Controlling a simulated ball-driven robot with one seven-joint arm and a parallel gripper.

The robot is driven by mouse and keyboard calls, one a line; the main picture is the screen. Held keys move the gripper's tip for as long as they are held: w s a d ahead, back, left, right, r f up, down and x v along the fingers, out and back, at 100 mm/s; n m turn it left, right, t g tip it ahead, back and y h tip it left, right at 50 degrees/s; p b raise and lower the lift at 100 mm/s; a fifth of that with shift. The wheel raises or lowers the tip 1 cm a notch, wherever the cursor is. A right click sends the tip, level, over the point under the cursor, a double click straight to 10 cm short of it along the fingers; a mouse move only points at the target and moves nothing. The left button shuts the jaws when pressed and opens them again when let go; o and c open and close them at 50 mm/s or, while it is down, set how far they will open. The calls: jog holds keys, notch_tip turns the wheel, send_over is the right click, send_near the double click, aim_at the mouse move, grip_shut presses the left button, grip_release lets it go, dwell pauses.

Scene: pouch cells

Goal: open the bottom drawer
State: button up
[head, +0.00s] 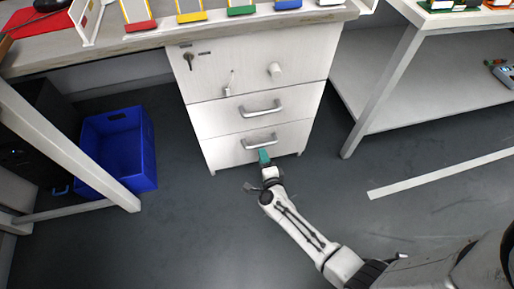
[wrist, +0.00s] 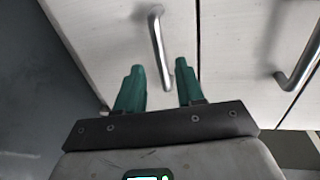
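The bottom drawer (head: 228,154) is the lowest pale front of a white cabinet and looks shut, flush with the drawer above. Its silver bar handle (head: 260,141) also shows in the wrist view (wrist: 158,42), running upward from between my fingers. My gripper (head: 264,155) has teal fingers and is just below this handle in the head view. In the wrist view my gripper (wrist: 159,78) is open, with a clear gap between its fingers. One end of the handle appears in that gap; I cannot tell whether a finger touches it.
The middle drawer handle (head: 261,108) is above, at right in the wrist view (wrist: 300,55). A blue crate (head: 119,150) stands on the floor at left. A table leg (head: 382,92) stands at right. The floor before the cabinet is otherwise clear.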

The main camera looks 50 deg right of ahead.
aim_at(259, 145)
jog(key=b+x, duration=0.2)
jog(key=x, duration=0.5)
jog(key=shift+f, duration=0.1)
jog(key=shift+c, duration=0.2)
grip_shut()
